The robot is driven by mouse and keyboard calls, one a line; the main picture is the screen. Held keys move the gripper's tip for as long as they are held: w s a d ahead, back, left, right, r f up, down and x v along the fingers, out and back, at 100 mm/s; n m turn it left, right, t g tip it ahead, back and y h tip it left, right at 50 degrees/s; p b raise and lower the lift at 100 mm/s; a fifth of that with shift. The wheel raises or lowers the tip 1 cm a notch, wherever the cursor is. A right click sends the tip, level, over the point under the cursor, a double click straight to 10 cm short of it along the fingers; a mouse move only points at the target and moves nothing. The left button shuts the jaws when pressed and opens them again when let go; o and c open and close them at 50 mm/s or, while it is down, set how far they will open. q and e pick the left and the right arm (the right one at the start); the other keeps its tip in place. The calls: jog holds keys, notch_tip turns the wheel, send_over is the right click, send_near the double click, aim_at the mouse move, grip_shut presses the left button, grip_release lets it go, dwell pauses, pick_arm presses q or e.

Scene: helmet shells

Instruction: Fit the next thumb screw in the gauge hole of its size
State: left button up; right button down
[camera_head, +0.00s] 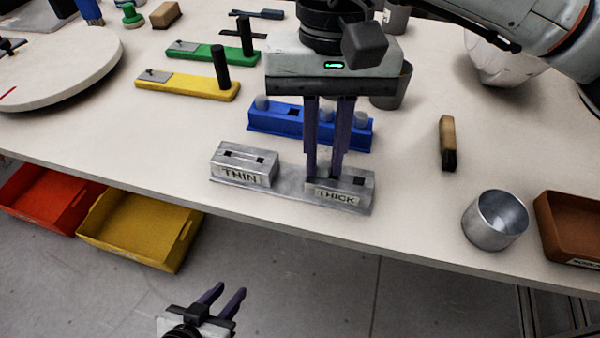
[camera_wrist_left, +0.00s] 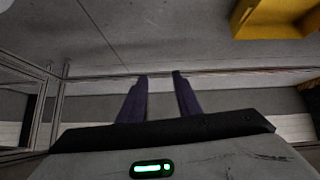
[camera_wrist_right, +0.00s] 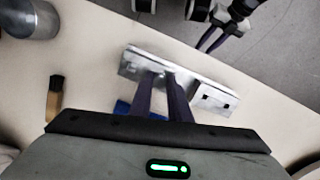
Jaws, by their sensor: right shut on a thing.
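The steel gauge (camera_head: 290,188) lies near the table's front edge, with a THIN block (camera_head: 242,165) at left and a THICK block (camera_head: 358,190) at right. My right gripper (camera_head: 323,176) points down at the THICK block, shut on a thumb screw that its fingers hide. In the right wrist view the fingertips (camera_wrist_right: 160,76) cover part of that block; how deep the screw sits cannot be told. Holes show in both blocks. Behind, grey thumb screws (camera_head: 262,103) stand in a blue holder (camera_head: 286,123). My left gripper (camera_head: 228,291) is open and empty in front of the table.
Yellow (camera_head: 180,88) and green (camera_head: 205,54) holders lie behind left. A brush (camera_head: 448,140), a metal cup (camera_head: 495,219) and a brown tray (camera_head: 570,225) are at right. Red (camera_head: 40,198) and yellow bins (camera_head: 140,230) sit below the table edge.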

pick_arm(q)
jog(key=f, duration=0.3)
jog(key=shift+s+a, duration=0.1)
jog(key=shift+s, duration=0.1)
pick_arm(e)
jog(key=shift+f, duration=0.25)
jog(key=c, duration=1.6)
grip_release()
pick_arm(q)
jog(key=shift+r, duration=0.1)
jog(key=r+p, duration=0.1)
jog(key=r, duration=0.1)
jog(key=r+p, duration=0.1)
jog(key=r, duration=0.1)
jog(key=shift+d+r, duration=0.2)
jog(key=shift+r, duration=0.05)
pick_arm(e)
jog(key=r, duration=0.3)
jog(key=w+r, duration=0.1)
jog(key=r, duration=0.6)
jog(key=shift+w+r, duration=0.15)
jog(key=shift+r, duration=0.2)
